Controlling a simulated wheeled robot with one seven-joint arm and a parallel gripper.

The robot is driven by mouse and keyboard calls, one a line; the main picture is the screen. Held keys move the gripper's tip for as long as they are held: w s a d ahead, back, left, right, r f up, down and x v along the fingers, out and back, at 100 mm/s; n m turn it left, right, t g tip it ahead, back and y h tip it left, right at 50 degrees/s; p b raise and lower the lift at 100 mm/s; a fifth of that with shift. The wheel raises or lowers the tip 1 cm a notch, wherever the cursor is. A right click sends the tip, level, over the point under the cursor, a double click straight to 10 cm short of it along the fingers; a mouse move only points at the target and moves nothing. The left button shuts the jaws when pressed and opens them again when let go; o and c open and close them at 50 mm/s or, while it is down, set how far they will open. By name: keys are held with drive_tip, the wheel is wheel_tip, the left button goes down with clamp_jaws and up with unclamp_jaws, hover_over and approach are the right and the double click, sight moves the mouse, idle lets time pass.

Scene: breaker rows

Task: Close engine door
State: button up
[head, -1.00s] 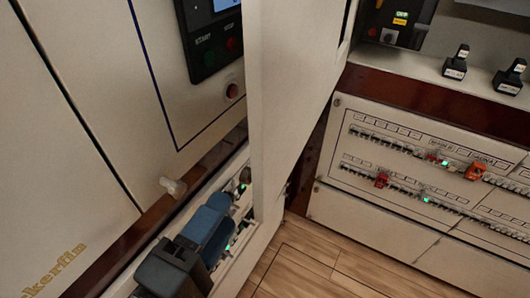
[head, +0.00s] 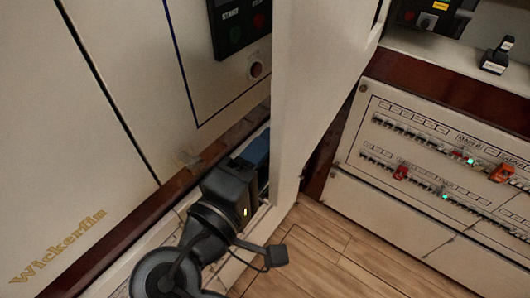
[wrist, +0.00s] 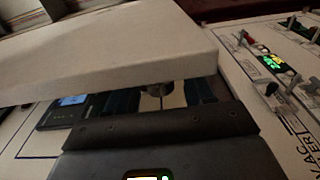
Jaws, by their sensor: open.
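The engine door (head: 304,90) is a tall white panel. It stands open, swung out from the white cabinet front, with its edge toward me in the head view. In the wrist view the door (wrist: 110,50) is a pale slab across the upper left. My gripper (head: 256,152) has a black body and blue fingers and sits low, left of the door's lower part. The door partly hides the fingers. In the wrist view my gripper (wrist: 162,98) is open, its fingers apart under the door's edge. I cannot tell whether it touches the door.
A control panel with a red button (head: 256,69) is on the cabinet left of the door. A breaker panel (head: 440,150) with several switches stands at the right. A brown ledge (head: 130,225) runs along the cabinet's foot. Wooden floor (head: 320,250) is clear right of my arm.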

clamp_jaws()
idle(0.3)
idle(0.3)
